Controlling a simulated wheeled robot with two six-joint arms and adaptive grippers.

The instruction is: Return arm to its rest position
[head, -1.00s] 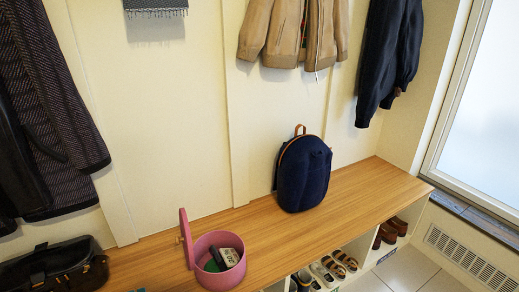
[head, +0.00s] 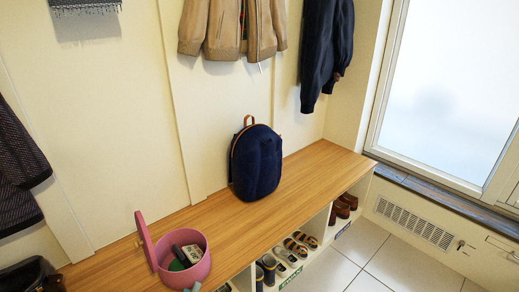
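Neither of my arms nor either gripper shows clearly in the head view. A small grey-green shape (head: 193,288) pokes in at the bottom edge, below the pink round box; I cannot tell what it is. The wooden bench (head: 300,180) runs from the lower left to the right along the wall. The pink round box (head: 190,272) stands on the bench with its lid (head: 145,240) raised at its left. Inside it lie a dark and white item (head: 190,254) and something green (head: 177,265).
A navy backpack (head: 257,165) stands upright on the bench. A black bag (head: 30,276) is cut off at the lower left. Jackets hang above. Tiled floor (head: 372,255) at right is clear.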

